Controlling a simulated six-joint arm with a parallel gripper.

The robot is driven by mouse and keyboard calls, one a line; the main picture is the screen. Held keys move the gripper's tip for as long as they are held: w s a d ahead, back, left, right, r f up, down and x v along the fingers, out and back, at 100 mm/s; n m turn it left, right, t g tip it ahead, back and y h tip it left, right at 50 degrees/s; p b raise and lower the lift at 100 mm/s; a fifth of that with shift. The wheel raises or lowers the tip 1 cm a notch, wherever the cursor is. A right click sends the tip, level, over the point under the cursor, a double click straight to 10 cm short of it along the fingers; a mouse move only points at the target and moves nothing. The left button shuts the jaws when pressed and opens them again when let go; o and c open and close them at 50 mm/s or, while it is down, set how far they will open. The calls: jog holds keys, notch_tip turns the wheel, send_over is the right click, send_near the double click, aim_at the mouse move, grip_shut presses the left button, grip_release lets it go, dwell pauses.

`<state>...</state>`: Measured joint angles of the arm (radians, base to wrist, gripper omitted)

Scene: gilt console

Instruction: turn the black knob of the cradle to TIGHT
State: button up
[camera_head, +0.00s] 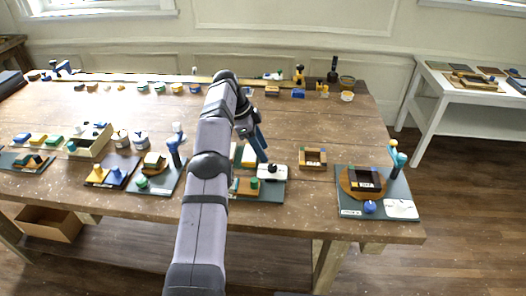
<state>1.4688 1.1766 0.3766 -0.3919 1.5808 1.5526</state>
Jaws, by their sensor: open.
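A white block with a small black knob (271,168) on top sits at the near middle of the table, on a dark mat (262,194). I take this to be the cradle's knob; its marking is too small to read. A green knob (254,183) and a brown wooden piece (240,187) are just left of it. My gripper (263,158) is blue and points down, just above and left of the black knob. It is open and looks empty. I cannot tell whether it touches anything. My arm hides part of the mat's left side.
A wooden tray (313,158) stands right of the knob. Further right is a mat (350,207) with a round wooden base, a blue knob and a teal post. A blue post (174,153) stands left of my arm. Several small objects line the back. The table's middle right is clear.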

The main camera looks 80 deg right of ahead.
notch_tip(320, 180, up, 6)
jog(key=h, duration=0.1)
send_over(272, 166)
jog(key=w, duration=0.3)
jog(key=s+a+r+b, duration=0.1)
jog(key=a+r+b, duration=0.1)
jog(key=a, duration=0.1)
jog(key=shift+s+d+f+n+t+h+p, duration=0.2)
jog(key=shift+d+f+n+p, duration=0.55)
jog(key=shift+f, duration=1.7)
jog(key=shift+s+f+n+t+h+p, duration=0.1)
jog(key=shift+s+f+n+h+p, duration=0.25)
jog(key=shift+f+n, duration=1.55)
jog(key=shift+s+d+f+n+t+h+p, duration=0.1)
jog(key=shift+d+f+n+p, duration=0.45)
jog(key=shift+f, duration=2.5)
jog(key=shift+a, duration=0.15)
jog(key=shift+m, duration=0.3)
jog(key=c, duration=1)
